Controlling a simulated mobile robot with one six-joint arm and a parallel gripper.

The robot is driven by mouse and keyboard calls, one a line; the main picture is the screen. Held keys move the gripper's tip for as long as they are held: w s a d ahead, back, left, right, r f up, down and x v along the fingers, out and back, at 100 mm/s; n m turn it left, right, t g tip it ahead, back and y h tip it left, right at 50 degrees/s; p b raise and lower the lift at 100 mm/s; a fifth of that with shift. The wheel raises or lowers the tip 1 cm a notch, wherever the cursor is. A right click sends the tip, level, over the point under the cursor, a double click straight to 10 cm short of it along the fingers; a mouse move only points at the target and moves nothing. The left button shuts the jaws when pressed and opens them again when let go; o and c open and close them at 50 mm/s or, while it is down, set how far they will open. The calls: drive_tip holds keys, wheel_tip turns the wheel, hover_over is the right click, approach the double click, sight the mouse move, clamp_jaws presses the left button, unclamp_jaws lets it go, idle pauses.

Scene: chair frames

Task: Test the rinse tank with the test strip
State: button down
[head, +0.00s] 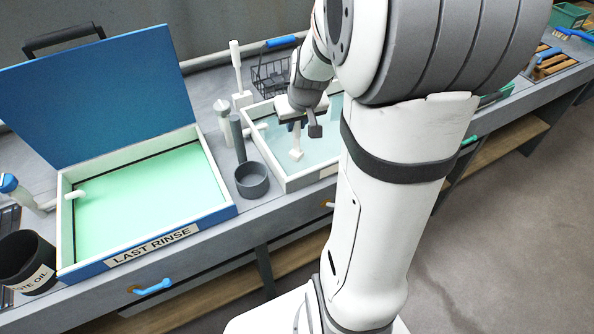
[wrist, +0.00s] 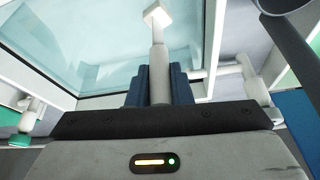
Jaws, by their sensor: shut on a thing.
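My gripper (head: 298,122) is over the pale-blue tank (head: 282,182), right of centre in the head view. In the wrist view its blue fingers (wrist: 158,86) are shut on a white stick with a square tip, which I take as the test strip (wrist: 157,38). The strip (head: 296,148) points down at the liquid in the head view; I cannot tell whether its tip touches it. My arm hides part of this tank and its label. Another tank, labelled LAST RINSE (head: 152,244), holds green liquid on the left, with its blue lid (head: 100,95) raised.
A dark grey cup (head: 252,180) and a grey cylinder (head: 238,138) stand between the tanks. A wire basket (head: 271,76) with a blue handle is behind. A black WASTE OIL bin (head: 26,262) is at far left. My arm covers the bench's middle right.

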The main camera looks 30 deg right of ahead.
drive_tip(key=shift+r+p, duration=2.95)
drive_tip(key=shift+r, duration=1.7)
